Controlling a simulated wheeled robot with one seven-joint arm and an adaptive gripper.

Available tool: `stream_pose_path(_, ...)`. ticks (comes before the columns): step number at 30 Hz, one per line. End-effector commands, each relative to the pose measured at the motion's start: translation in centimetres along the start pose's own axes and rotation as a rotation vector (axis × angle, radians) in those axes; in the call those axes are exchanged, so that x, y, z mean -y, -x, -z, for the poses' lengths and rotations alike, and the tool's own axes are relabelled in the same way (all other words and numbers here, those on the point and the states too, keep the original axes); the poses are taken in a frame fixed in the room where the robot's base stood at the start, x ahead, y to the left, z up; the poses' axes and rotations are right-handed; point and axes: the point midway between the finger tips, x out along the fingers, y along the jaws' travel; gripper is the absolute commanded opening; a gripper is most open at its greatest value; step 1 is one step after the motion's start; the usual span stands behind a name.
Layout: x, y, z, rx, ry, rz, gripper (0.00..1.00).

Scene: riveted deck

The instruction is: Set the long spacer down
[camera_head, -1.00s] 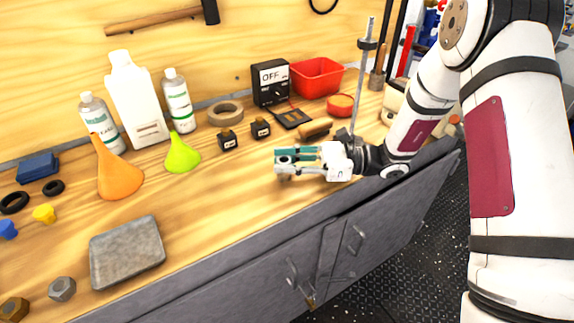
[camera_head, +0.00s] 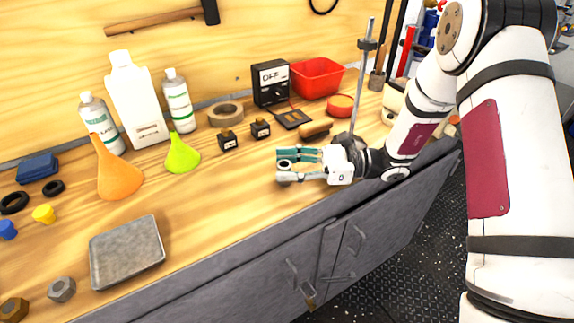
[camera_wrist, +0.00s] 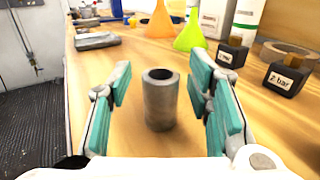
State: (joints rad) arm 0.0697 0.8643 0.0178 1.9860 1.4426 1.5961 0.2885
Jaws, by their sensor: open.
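The long spacer (camera_wrist: 160,102) is a grey, hollow cylinder. It stands upright on the wooden bench top, its open end facing up, in the middle of the wrist view. My gripper (camera_wrist: 160,80) has its teal-padded fingers spread on both sides of it, with a visible gap on each side. In the head view my gripper (camera_head: 283,168) reaches in from the right, low over the bench. There the spacer (camera_head: 285,164) shows only in part between and below the fingers.
A grey tray (camera_head: 152,258), funnels (camera_head: 120,180) and bottles are further left. The bench is clear between gripper and tray.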

Motion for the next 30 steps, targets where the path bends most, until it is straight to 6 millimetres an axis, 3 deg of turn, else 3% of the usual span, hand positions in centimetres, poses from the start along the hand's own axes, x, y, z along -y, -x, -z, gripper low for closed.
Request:
stream_pose_path(16, 0.1, 10.1, 0.1, -0.001, -0.001, 0.004, 0.46)
stream_pose_path(22, 0.0, 11.6, 0.1, -0.001, -0.001, 0.002, 0.46)
stream_pose_path(30, -0.2, 11.6, -0.2, -0.009, 0.006, -0.007, 0.46)
